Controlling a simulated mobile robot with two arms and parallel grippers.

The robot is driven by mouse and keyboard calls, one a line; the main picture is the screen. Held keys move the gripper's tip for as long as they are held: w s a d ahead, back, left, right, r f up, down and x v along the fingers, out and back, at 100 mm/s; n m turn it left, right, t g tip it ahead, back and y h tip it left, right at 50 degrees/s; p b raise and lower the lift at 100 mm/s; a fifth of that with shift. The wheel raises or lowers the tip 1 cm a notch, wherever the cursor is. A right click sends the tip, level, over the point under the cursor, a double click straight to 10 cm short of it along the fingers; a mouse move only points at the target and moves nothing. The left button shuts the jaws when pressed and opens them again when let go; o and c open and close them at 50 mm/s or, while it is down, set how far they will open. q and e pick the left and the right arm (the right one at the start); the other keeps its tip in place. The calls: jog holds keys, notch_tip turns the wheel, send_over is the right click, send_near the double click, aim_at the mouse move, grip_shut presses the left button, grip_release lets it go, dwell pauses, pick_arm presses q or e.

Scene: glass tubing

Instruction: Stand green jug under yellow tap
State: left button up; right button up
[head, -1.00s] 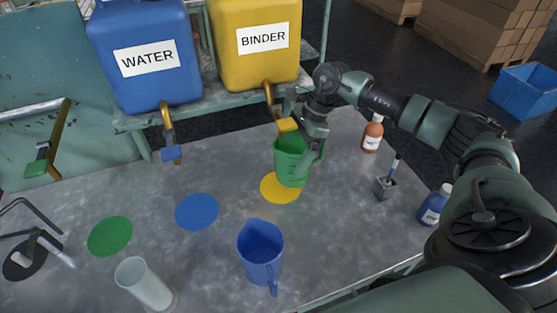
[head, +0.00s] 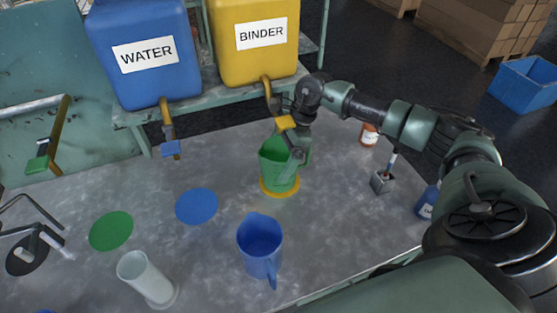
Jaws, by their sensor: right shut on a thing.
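The green jug (head: 277,168) is upright over the yellow disc (head: 281,194) on the grey table, with the disc's rim showing around its base. It appears to rest there; any small gap is hard to tell. The yellow tap (head: 286,123) hangs from the brass pipe of the yellow BINDER tank (head: 257,62), just above the jug's far rim. My right gripper (head: 297,154) is shut on the green jug at its right side, where the handle is mostly hidden. My left gripper is not in view.
The blue jug (head: 261,250) stands in front, and a clear cylinder (head: 145,277) stands to the left. Blue (head: 197,206) and green (head: 111,230) discs are bare. A blue tap (head: 170,149) hangs left.

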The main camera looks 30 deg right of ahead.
jog(key=shift+s+f, duration=0.1)
jog(key=shift+f, duration=0.3)
jog(key=o, duration=1.3)
jog(key=shift+s, duration=0.1)
jog(key=shift+c, duration=0.2)
jog(key=shift+r+p, duration=0.35)
jog(key=w+b+v, duration=0.1)
jog(key=b+v, duration=0.1)
jog(key=v, duration=1)
jog(key=shift+s+r+b, duration=0.25)
jog(key=shift+r+b, duration=0.1)
